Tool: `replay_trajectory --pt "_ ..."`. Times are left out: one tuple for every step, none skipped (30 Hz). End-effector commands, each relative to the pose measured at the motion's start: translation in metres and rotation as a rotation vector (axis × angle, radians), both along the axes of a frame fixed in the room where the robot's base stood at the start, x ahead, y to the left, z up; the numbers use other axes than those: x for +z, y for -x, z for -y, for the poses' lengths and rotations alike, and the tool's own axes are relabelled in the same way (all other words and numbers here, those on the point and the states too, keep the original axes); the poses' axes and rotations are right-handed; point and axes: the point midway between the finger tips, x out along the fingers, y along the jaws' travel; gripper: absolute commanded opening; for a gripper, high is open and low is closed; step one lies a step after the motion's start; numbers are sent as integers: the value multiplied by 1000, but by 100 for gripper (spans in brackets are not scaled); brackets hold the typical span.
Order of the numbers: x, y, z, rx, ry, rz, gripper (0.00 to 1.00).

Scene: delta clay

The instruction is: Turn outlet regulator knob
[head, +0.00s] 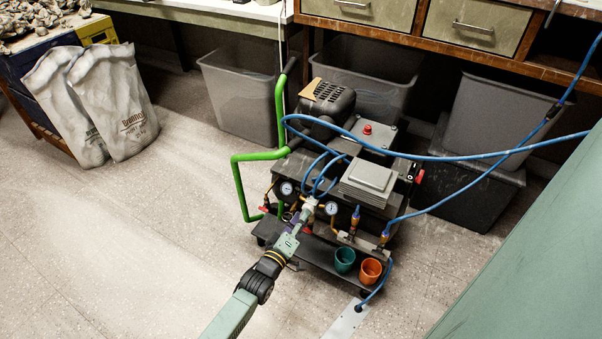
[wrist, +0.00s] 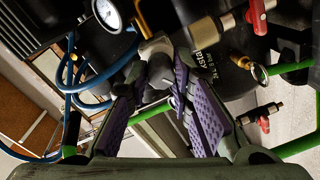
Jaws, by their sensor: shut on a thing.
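The pale grey regulator knob (head: 309,205) is at the front of the compressor cart, beside a round white gauge (head: 331,208). In the wrist view the knob (wrist: 154,48) is at the top centre, partly hidden by the fingertips. The gauge (wrist: 107,14) is to its upper left there. My gripper (head: 301,216) reaches the knob from the front. In the wrist view my gripper (wrist: 158,78) has its purple-padded fingers closed in around the knob, with the tips against it. How far the knob is turned cannot be told.
A second gauge (head: 286,188) and red valve handles are close to the left. Blue hoses (head: 400,155) loop over the cart (head: 280,234). A green cup (head: 344,260) and an orange cup (head: 370,271) stand on its lower shelf.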

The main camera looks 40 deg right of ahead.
Motion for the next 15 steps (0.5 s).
replay_trajectory --pt "0 0 0 2 -8 15 0" --pt "0 0 0 1 -12 25 0" --pt "0 0 0 2 -17 38 0" --pt "0 0 0 1 -21 47 0" --pt "0 0 0 2 -23 53 0" --pt "0 0 0 1 -27 62 0" --pt "-1 0 0 1 -30 68 0" --pt "-1 0 0 1 -32 72 0" --pt "-1 0 0 1 -33 77 0" --pt "-1 0 0 1 -34 79 0" --pt "0 0 0 1 -35 81 0" --pt "0 0 0 1 -36 83 0" --pt "0 0 0 1 -36 84 0" --pt "-1 0 0 1 -37 85 0" --pt "-1 0 0 1 -37 85 0"
